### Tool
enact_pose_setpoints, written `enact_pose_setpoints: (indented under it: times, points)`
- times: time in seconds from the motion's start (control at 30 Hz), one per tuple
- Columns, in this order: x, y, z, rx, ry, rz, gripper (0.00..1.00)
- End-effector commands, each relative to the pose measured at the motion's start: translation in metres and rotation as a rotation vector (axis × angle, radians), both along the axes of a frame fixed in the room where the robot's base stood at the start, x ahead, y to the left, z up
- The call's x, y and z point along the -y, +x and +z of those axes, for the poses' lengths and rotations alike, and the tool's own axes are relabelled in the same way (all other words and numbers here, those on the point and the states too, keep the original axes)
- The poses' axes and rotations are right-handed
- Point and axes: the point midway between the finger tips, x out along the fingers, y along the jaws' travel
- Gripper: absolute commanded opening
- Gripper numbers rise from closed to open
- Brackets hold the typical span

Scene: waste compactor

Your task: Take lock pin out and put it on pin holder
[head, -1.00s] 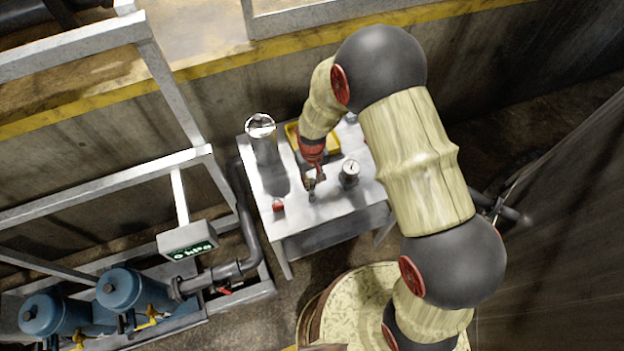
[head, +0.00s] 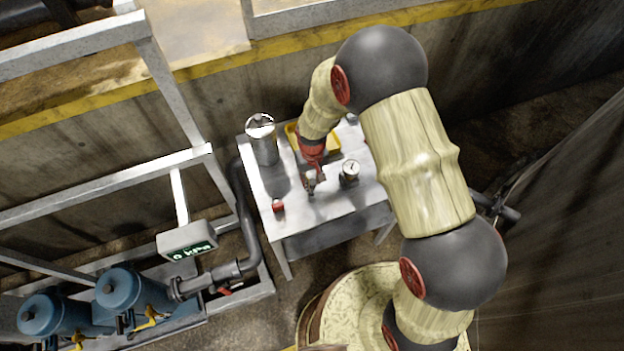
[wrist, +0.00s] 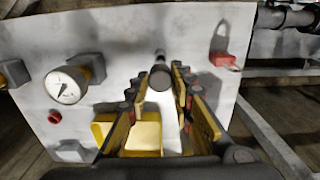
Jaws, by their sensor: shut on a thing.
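My gripper (head: 314,182) points down over the grey table (head: 335,208). In the wrist view, its two yellow-and-dark fingers (wrist: 167,82) are closed in on a small grey piece with a dark round end, which looks like the lock pin (wrist: 160,77). This piece also shows below the fingers in the head view (head: 310,191). Whether its lower end touches the table or sits in something is unclear. I cannot make out which thing is the pin holder.
A metal canister (head: 263,145) stands at the table's back left. A yellow tray (wrist: 145,138) lies behind my gripper. A gauge (head: 349,171) stands to the right, a red padlock (wrist: 222,60) to the left. The front of the table is largely clear.

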Motion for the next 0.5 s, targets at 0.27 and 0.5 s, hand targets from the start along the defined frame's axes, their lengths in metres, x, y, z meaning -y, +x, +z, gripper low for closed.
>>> enact_pose_setpoints:
  times: [0.27,0.5]
  points:
    - [0.0,0.0,-0.0059,0.0,0.0,0.0,0.0]
    - [0.0,0.0,-0.0102,0.0,0.0,0.0,0.0]
